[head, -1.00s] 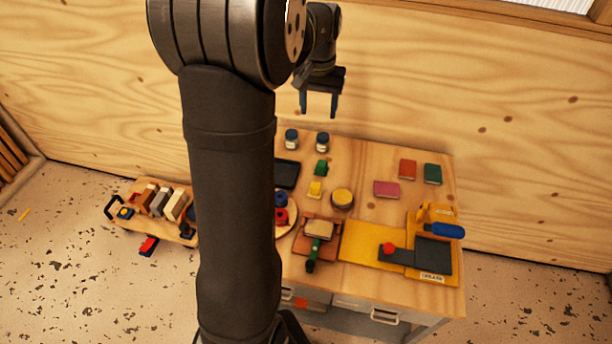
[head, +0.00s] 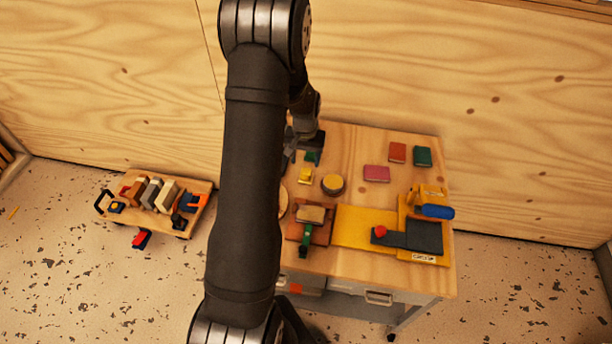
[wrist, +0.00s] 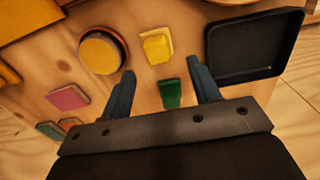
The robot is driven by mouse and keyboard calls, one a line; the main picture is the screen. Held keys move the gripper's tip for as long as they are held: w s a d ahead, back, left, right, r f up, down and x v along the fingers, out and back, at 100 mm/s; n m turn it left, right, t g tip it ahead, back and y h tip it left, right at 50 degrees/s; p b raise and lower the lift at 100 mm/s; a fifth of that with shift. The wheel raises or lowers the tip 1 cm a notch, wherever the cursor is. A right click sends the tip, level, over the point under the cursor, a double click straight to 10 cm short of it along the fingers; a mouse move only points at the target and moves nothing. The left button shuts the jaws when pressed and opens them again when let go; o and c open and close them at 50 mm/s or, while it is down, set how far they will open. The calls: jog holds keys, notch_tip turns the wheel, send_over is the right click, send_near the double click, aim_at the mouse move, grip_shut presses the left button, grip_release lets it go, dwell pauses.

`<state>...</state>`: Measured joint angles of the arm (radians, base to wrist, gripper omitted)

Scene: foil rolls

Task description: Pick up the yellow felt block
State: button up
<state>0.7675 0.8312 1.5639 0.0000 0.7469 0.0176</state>
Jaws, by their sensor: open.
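The yellow felt block (head: 305,175) lies on the wooden table, just in front of a green block (head: 311,158). In the wrist view the yellow block (wrist: 157,46) sits beyond my fingertips, roughly centred between them, and the green block (wrist: 170,93) lies nearer, between the fingers in the picture. My gripper (wrist: 160,82) is open and empty above the table.
A round yellow-topped tin (wrist: 101,51) is left of the yellow block and a black tray (wrist: 252,47) right of it in the wrist view. Pink (head: 376,173), red (head: 397,152) and dark green (head: 422,156) blocks lie right. A toy-like trolley (head: 160,205) stands on the floor.

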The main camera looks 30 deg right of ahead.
aim_at(306, 171)
jog(key=shift+s+f, duration=0.2)
jog(key=shift+f, duration=3)
jog(key=c, duration=1.2)
jog(key=shift+o, duration=0.2)
jog(key=shift+r, duration=0.1)
jog(key=shift+r, duration=0.5)
jog(key=r, duration=0.3)
jog(key=shift+s+d+r, duration=0.2)
jog(key=shift+s+r, duration=0.1)
jog(key=shift+s, duration=0.1)
jog(key=s+d+r, duration=0.3)
jog(key=s+r, duration=0.3)
jog(key=s, duration=0.4)
jog(key=shift+s+r, duration=0.15)
jog(key=shift+s, duration=0.1)
